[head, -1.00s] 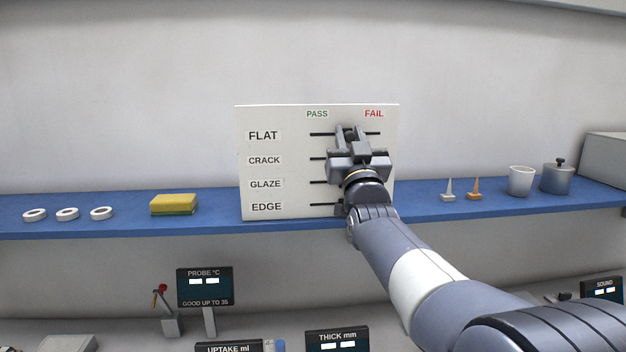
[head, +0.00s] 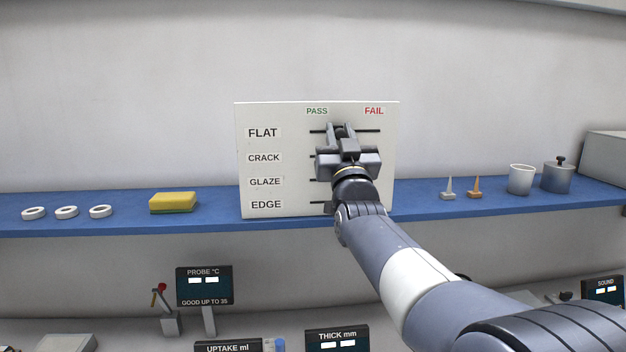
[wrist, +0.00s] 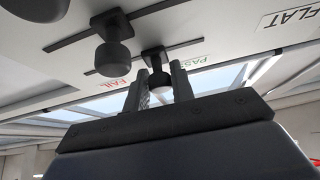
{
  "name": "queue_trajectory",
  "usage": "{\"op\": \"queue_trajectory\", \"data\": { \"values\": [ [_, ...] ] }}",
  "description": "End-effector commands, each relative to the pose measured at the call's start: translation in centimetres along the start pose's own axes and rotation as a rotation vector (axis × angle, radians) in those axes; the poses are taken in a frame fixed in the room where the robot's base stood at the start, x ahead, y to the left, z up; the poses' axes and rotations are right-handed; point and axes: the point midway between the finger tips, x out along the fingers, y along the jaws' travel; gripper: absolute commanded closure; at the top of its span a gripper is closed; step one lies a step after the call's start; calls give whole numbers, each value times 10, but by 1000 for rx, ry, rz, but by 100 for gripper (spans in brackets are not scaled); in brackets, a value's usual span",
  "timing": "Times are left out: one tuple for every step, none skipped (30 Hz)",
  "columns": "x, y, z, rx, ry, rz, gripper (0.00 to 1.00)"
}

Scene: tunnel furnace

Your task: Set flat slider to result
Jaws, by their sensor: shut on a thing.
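The white board (head: 290,112) stands on the blue shelf, with rows FLAT (head: 262,133), CRACK, GLAZE and EDGE under a green PASS (head: 317,111) and a red FAIL (head: 374,111). My gripper (head: 341,128) is at the FLAT row, a little left of the middle of its dark slot (head: 371,131). In the wrist view, my gripper (wrist: 157,76) is shut on the flat slider's black knob (wrist: 156,90), one finger on each side. The knob stands between the PASS and FAIL labels. In the head view my gripper hides the flat knob and most of the lower slots.
Another slider knob (wrist: 114,56) is close by in the wrist view. On the shelf (head: 220,208) are white rings (head: 67,212), a yellow sponge (head: 173,202), small cones (head: 474,189), a cup (head: 520,180) and a lidded pot (head: 557,177). Displays stand below the shelf.

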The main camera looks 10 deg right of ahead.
Motion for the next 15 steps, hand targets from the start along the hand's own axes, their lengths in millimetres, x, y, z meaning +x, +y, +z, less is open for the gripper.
{"op": "queue_trajectory", "data": {
  "values": [
    [0, -3, 1, 2, 0, -1, 89],
    [0, -5, 0, 1, 0, -1, 89],
    [0, -7, 0, 1, 0, -2, 89],
    [0, -8, 0, 1, 0, -2, 89],
    [0, -10, 0, 2, 0, -1, 89],
    [0, -12, 0, 1, 1, -1, 89],
    [0, -14, 0, 1, 1, -2, 89],
    [0, -15, 0, 1, 1, -1, 89],
    [0, -17, 0, 1, 1, -1, 89],
    [0, -18, 0, 1, 1, -1, 89],
    [0, -20, 0, 1, 1, -1, 89],
    [0, -22, 0, 1, 1, -2, 89],
    [0, -24, 0, 1, 1, -2, 89],
    [0, -25, 0, 1, 1, -2, 89],
    [0, -27, 0, 1, 1, -1, 89]
  ]
}}
